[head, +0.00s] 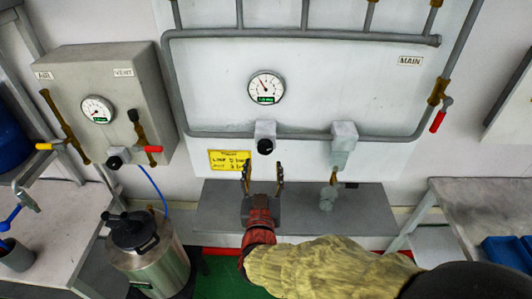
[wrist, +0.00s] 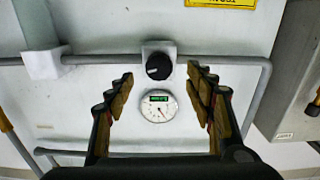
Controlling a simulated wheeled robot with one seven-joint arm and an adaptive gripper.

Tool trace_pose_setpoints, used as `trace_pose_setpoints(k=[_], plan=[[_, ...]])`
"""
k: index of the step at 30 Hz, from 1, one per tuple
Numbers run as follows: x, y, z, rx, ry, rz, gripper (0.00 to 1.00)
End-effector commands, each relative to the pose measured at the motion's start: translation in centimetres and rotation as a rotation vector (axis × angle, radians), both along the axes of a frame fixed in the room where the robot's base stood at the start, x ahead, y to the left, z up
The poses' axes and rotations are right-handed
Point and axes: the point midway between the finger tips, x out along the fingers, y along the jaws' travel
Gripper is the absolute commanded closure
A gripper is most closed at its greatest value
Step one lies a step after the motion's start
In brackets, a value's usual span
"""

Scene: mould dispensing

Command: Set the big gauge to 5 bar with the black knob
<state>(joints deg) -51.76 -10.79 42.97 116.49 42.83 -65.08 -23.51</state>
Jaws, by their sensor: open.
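The big gauge (head: 266,88) has a white round face and a small green display. It is on the white panel, above the black knob (head: 266,146). The digits are too small to read. The knob sits on a light grey block on the pipe. My gripper (head: 263,176) is open, its two fingers upright and apart, below the knob in the head view. In the wrist view my gripper (wrist: 160,82) has the knob (wrist: 158,67) and the gauge (wrist: 159,106) showing between its fingers, with nothing held.
A yellow label (head: 230,161) is left of the knob. A grey box (head: 108,105) at left has a smaller gauge (head: 97,109), another black knob (head: 115,162) and valves with yellow and red handles. A red-handled valve (head: 438,121) is at right. A steel canister (head: 150,255) stands below left.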

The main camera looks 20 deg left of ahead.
Motion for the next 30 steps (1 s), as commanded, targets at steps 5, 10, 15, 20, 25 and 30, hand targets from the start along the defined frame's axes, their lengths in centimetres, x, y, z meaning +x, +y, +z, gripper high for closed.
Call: trace_pose_setpoints(k=[5, 10, 15, 20, 25, 30], plan=[[1.2, 0.1, 0.5, -0.012, -0.021, -0.007, 0.46], [3.8, 0.7, 0.4, -0.012, -0.020, -0.007, 0.46], [6.1, 1.3, 0.3, -0.012, -0.019, -0.006, 0.46], [7.3, 1.7, 0.4, -0.012, -0.018, -0.003, 0.46], [7.6, 1.7, 0.4, -0.012, -0.018, -0.003, 0.46], [7.6, 1.7, 0.4, -0.012, -0.018, -0.003, 0.47]])
